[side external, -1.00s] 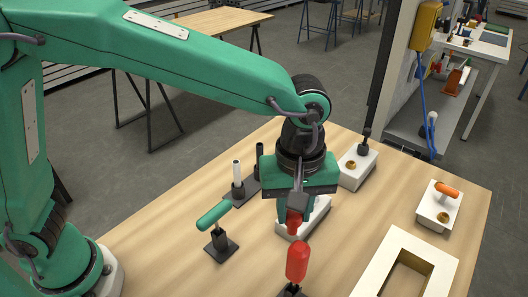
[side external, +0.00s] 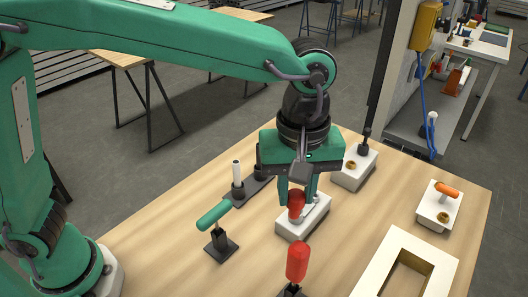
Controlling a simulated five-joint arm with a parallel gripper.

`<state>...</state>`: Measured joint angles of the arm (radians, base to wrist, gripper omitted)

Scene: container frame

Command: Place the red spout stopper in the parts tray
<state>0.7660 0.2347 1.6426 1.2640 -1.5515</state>
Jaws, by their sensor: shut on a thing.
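My gripper (side external: 297,196) is shut on a small red piece, which I take for the red spout stopper (side external: 296,208). The stopper hangs below the fingers, and its upper part is hidden between them. In the picture it overlaps a white block (side external: 290,229) behind it; I cannot tell whether it touches the block. A thick cream-coloured frame with a rectangular recess, seemingly the parts tray (side external: 446,273), stands at the lower right, cut off by the picture's edge. The stopper is well to the left of it.
A red-handled clamp (side external: 297,262) stands upright in front of my gripper. A green-handled clamp (side external: 213,214) is to the left. White blocks stand behind (side external: 353,175) and at the right with an orange handle (side external: 433,209). Bare wood lies between the gripper and the frame.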

